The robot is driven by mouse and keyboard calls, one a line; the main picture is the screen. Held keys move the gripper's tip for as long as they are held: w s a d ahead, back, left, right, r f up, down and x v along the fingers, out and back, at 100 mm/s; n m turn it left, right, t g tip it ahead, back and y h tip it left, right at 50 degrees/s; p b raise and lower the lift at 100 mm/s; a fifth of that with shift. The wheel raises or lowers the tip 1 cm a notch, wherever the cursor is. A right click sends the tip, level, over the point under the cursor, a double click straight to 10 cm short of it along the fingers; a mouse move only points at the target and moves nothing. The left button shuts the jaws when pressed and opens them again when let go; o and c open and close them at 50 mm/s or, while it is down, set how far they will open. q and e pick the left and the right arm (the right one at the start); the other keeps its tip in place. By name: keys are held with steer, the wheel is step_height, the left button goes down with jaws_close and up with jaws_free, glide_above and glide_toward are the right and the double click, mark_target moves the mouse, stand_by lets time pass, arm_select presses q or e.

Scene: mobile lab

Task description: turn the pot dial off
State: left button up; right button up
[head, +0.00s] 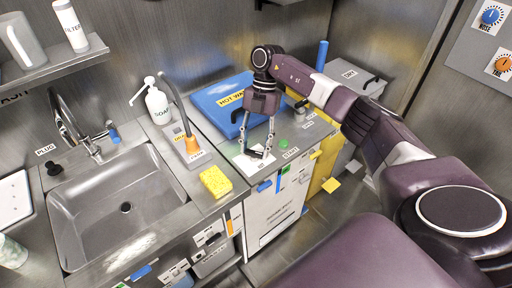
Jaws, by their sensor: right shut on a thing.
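My right gripper (258,152) reaches down from above onto the counter in front of the blue box labelled "HOT WA...". Its two fingers are closed in at the tips on a small thing at a white label patch (242,158). That thing sits where the pot dial appears to be, but the fingertips mostly hide it, so its setting cannot be read. The blue hot water box (222,98) stands just behind the gripper. My left gripper is not in view.
A green button (283,143) lies right of the gripper. A grey box labelled "DRY" (350,78) is at the back right.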

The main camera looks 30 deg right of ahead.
steer(key=n+h, duration=0.1)
steer(key=n, duration=0.2)
steer(key=n+g+b, duration=0.1)
steer(key=n, duration=0.1)
steer(key=shift+w+a+n+h+b, duration=0.2)
steer(key=shift+n+h+b, duration=0.1)
steer(key=shift+n+h, duration=0.1)
steer(key=n, duration=0.1)
steer(key=n+h, duration=0.1)
steer(key=n, duration=0.1)
steer(key=n+h+b, duration=0.1)
steer(key=n, duration=0.1)
steer(key=shift+a+g, duration=0.25)
steer(key=shift+g, duration=0.05)
steer(key=n+h, duration=0.1)
steer(key=n, duration=0.3)
steer(key=shift+a, duration=0.1)
steer(key=n, duration=0.1)
steer(key=n+h, duration=0.1)
steer(key=n, duration=0.1)
steer(key=shift+a+n+t+h, duration=0.15)
steer(key=shift+n+t+h, duration=0.15)
steer(key=shift+t, duration=0.1)
steer(key=n+t+h, duration=0.1)
steer(key=n, duration=0.2)
steer(key=shift+s+a, duration=0.1)
steer(key=shift+s, duration=0.1)
steer(key=shift+s+n+t+h, duration=0.1)
steer(key=shift+n+t+h, duration=0.3)
steer(key=shift+n, duration=1.4)
